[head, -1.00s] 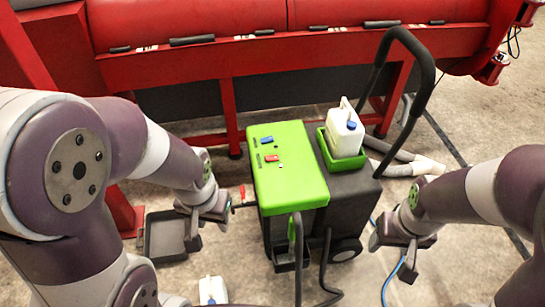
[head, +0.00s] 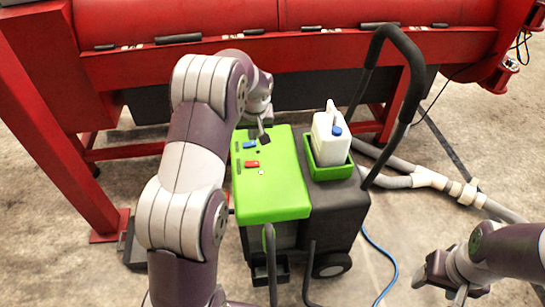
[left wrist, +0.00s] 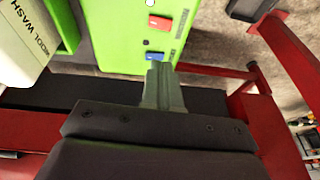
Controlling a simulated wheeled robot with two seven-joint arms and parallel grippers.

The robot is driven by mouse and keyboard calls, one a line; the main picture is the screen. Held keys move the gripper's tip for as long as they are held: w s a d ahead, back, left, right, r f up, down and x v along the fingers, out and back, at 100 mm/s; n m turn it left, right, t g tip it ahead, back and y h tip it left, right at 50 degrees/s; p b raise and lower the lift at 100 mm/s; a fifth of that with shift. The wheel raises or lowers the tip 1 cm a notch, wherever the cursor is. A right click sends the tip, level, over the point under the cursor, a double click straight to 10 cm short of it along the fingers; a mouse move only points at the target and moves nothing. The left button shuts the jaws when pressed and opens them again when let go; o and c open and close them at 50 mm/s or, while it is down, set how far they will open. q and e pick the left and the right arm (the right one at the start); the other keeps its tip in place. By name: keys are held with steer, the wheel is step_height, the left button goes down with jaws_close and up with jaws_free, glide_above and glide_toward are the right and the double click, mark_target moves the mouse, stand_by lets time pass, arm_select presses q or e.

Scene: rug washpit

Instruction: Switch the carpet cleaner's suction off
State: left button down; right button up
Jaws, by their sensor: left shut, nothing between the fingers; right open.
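The carpet cleaner (head: 270,195) has a green top with a blue switch (head: 249,145) and a red switch (head: 252,164). I cannot read which one is for suction. In the left wrist view the blue switch (left wrist: 154,56) is just beyond my fingertips, and the red switch (left wrist: 159,22) is farther off. My left gripper (head: 264,138) is shut and empty, over the far edge of the green top, close to the blue switch. I cannot tell whether it touches. My right gripper (head: 438,288) is open and empty, low at the right, away from the cleaner.
A white jug (head: 328,138) stands in a green holder on the cleaner's right, beside a tall black handle (head: 402,75). A red machine (head: 200,60) stands behind. A grey hose (head: 430,178) and a blue hose (head: 382,255) lie on the floor at the right.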

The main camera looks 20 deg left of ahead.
arm_select(q)
steer(key=shift+s+a+f, duration=0.15)
steer(key=shift+s, duration=0.1)
steer(key=b, duration=0.4)
glide_toward(249, 163)
steer(key=x, duration=0.5)
steer(key=shift+w+a+f, duration=0.1)
steer(key=shift+w+f, duration=0.1)
steer(key=shift+f, duration=0.55)
